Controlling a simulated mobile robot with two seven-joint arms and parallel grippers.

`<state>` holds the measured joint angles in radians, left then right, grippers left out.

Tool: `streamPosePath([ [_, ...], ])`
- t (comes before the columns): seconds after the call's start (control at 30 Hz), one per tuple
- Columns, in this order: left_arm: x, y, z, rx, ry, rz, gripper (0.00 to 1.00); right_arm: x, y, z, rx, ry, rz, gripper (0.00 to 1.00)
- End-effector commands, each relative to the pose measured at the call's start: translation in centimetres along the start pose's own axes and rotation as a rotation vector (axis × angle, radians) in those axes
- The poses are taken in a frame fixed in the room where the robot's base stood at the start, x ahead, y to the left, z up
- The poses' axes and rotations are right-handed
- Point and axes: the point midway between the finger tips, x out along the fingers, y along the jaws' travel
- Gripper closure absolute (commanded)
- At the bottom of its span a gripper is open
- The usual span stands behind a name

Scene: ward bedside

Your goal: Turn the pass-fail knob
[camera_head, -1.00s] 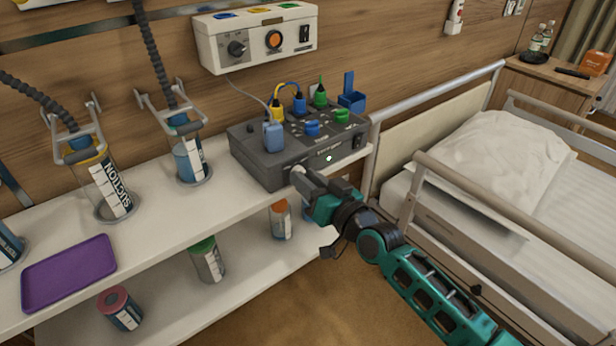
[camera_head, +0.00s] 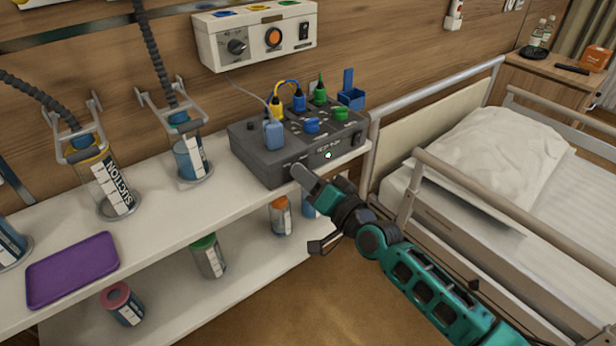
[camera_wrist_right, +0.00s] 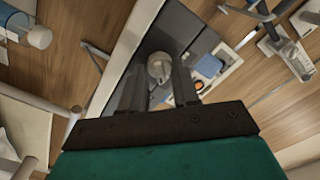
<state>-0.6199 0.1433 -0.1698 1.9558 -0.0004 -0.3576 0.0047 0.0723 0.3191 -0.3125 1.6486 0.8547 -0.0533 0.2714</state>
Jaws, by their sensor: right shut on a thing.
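The dark grey tester box (camera_head: 275,165) stands on the upper shelf, with coloured plugs on top and a small lit light on its front. My right gripper (camera_head: 301,175) reaches its front face from the lower right. In the right wrist view a round light-grey knob (camera_wrist_right: 158,66) sits between the two fingers of my right gripper (camera_wrist_right: 158,80), which is shut on it. My left gripper is in neither view.
A white wall panel (camera_head: 255,38) hangs above the box. Suction jars (camera_head: 190,158) and a purple tray (camera_head: 72,270) stand left on the shelf (camera_head: 160,225). Several canisters stand on the lower shelf. The bed rail (camera_head: 500,190) is close right of my arm.

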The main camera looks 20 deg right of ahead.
Motion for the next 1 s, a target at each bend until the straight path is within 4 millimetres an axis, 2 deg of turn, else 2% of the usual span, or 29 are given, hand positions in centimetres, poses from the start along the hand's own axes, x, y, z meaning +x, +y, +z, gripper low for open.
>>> streamPosePath([
  [0.27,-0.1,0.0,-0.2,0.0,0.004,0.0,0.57,0.0,0.0,0.0,0.003,0.001,0.0,1.0],
  [0.3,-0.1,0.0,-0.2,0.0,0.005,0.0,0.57,0.0,0.0,0.0,0.003,0.001,0.0,0.68],
  [0.53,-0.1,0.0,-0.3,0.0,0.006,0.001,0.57,0.0,0.0,0.0,0.002,0.0,0.0,0.46],
  [0.83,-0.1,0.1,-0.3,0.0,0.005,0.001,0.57,-0.2,0.0,0.0,0.001,0.0,0.0,0.44],
  [1.0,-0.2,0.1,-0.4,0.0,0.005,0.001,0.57,-1.9,0.1,0.1,0.001,-0.002,0.002,0.44],
])
